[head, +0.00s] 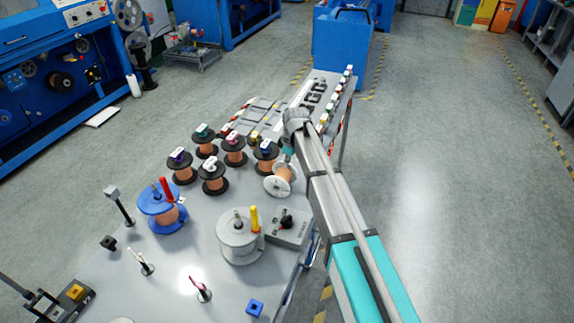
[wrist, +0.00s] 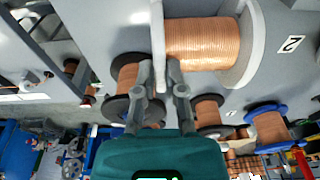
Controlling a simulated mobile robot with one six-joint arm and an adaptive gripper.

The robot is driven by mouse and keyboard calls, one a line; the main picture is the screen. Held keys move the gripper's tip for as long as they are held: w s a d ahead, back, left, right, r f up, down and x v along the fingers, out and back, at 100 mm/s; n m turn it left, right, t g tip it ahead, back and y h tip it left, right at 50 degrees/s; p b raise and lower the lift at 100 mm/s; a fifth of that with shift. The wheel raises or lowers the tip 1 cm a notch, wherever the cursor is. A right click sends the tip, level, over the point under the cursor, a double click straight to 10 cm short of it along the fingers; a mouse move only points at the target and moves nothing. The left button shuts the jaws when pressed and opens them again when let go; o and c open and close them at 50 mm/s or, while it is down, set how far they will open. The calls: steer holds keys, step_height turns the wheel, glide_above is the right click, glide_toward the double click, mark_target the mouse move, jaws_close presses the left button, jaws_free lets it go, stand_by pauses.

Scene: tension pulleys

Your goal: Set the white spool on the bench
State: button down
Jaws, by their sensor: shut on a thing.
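The white spool (head: 281,186) has white flanges and copper-coloured wire. It is tilted in the head view, one flange facing the camera, at the right edge of the group of spools. In the wrist view the white spool (wrist: 203,44) lies across the top. My gripper (wrist: 159,66) has one finger on each side of its left flange and is shut on that rim. In the head view my gripper (head: 285,161) is at the spool's upper edge, partly hidden by my arm. The spool is over the grey bench (head: 190,240); I cannot tell whether it touches it.
Several black-flanged copper spools (head: 213,178) stand close on the left. A large grey drum (head: 239,238), a grey box (head: 288,229) and a blue spool (head: 161,208) are nearer the camera. Bare bench lies between the blue spool and the grey drum.

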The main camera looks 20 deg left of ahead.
steer(key=shift+f, duration=0.15)
steer(key=c, duration=0.7)
jaws_free()
steer(key=shift+r, duration=0.25)
steer(key=r+p, duration=0.4)
steer(key=d+r+p, duration=0.1)
steer(key=r+p, duration=0.6)
steer(key=p, duration=0.1)
steer(key=shift+w+d+r, duration=0.1)
steer(key=shift+d+r, duration=0.25)
steer(key=shift+r, duration=0.05)
steer(key=shift+d, duration=0.1)
stand_by(0.6)
steer(key=s+d+m, duration=0.5)
steer(key=s+d, duration=0.2)
steer(key=d, duration=0.5)
steer(key=s+d+m+h, duration=0.1)
steer(key=s+d+m, duration=0.5)
steer(key=d, duration=0.7)
steer(key=s+d+m, duration=0.6)
steer(key=s+d, duration=0.2)
steer(key=d, duration=0.5)
steer(key=shift+d+f+h, duration=0.1)
steer(key=shift+h, duration=0.2)
